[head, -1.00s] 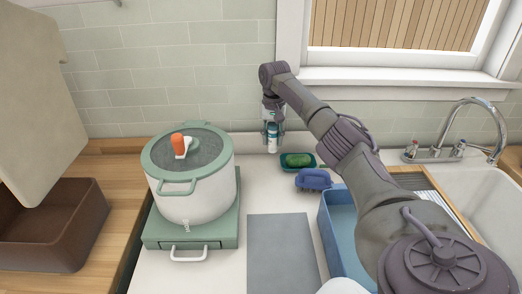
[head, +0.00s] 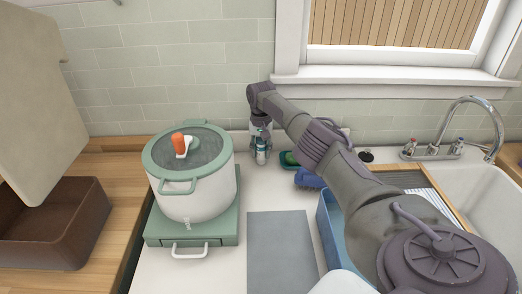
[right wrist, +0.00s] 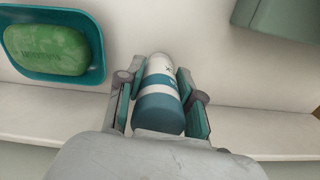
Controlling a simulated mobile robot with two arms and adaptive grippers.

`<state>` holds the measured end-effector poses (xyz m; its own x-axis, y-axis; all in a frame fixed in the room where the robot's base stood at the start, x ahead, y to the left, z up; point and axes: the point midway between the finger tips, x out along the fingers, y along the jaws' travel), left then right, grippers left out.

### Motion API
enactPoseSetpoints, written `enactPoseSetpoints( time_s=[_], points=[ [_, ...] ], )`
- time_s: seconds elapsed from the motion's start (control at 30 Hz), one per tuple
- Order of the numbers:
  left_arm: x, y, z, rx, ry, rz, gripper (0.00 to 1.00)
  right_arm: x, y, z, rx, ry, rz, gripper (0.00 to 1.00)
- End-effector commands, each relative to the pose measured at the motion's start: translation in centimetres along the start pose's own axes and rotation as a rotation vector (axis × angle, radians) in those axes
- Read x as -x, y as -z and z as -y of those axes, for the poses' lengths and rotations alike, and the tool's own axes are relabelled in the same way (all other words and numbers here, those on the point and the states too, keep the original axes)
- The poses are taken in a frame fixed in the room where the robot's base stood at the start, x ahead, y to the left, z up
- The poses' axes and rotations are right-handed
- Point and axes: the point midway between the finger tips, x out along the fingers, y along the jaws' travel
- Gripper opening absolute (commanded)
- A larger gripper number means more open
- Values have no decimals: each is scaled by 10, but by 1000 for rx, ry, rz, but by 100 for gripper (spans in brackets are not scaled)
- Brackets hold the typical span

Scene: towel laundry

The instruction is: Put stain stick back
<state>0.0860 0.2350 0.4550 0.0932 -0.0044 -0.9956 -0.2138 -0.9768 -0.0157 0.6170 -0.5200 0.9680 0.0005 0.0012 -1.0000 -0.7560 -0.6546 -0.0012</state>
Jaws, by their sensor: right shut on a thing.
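The stain stick (head: 261,152) is a small white and teal bottle-shaped stick near the back of the counter. My right gripper (head: 261,146) is shut on it and holds it roughly upright in the head view. In the right wrist view the stain stick (right wrist: 159,96) sits between the two teal-padded fingers of my right gripper (right wrist: 165,100). Its base looks close to the counter; I cannot tell whether it touches. My left gripper is not in view.
A green soap in a teal dish (right wrist: 95,82) lies beside the stick. A blue brush (head: 306,180) and blue bin (head: 330,232) are nearer. The lidded pot (head: 197,193) on a green drawer stand (head: 218,226) is left. A grey mat (head: 283,255) lies in front.

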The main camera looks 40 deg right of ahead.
Motion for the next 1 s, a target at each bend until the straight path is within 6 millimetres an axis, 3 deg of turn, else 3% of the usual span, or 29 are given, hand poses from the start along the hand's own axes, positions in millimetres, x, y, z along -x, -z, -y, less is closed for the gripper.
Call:
enactPoseSetpoints(
  time_s=[0.03,0.17,0.57,1.0],
  points=[
    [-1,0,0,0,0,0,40,-1,0,0,0,0,0,39],
    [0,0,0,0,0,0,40,-1,0,0,0,-1,0,61],
    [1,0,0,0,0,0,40,6,0,0,2,0,-1,61],
    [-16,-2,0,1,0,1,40,91,0,1,1,4,-2,61]
  ],
)
